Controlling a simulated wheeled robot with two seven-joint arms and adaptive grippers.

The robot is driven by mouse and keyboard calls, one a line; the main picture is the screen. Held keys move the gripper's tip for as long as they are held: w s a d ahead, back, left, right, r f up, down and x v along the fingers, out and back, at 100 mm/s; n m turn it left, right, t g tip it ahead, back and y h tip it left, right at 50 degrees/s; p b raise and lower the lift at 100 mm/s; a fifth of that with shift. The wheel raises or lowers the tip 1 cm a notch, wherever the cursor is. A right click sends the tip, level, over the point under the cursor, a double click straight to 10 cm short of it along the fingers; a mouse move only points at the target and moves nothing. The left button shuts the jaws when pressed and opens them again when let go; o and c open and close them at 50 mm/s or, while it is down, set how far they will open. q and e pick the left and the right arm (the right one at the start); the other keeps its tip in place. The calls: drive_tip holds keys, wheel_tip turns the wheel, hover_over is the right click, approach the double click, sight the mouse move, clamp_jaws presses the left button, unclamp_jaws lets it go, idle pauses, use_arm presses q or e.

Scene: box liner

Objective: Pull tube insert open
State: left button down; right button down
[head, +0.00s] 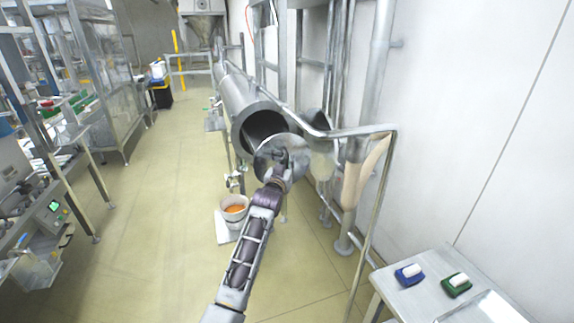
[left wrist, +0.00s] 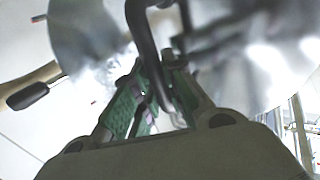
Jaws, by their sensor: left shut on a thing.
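The tube (head: 243,97) is a long grey metal cylinder lying along the wall, with its near mouth showing dark inside. The tube insert (head: 266,146) is a round shiny metal disc in front of the lower part of that mouth. My left gripper (head: 280,162) is at the disc's face. In the left wrist view, the gripper's green-padded fingers (left wrist: 160,92) are shut on a dark bent handle (left wrist: 143,37), with shiny blurred metal behind it. The gripper partly hides the disc, and the disc covers part of the tube's mouth. My right gripper is out of view.
A white bucket with orange contents (head: 234,209) stands below the tube. A metal rail (head: 357,132) runs right of the disc. A bench (head: 408,296) with blue and green brushes is at the lower right.

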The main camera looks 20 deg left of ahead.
use_arm(q)
drive_tip(key=c, duration=1.5)
unclamp_jaws()
drive_tip(key=shift+o, duration=0.2)
drive_tip(key=shift+s, duration=0.1)
drive_tip(key=s, duration=1.1)
drive_tip(key=shift+s, duration=0.35)
drive_tip(key=shift+r, duration=0.1)
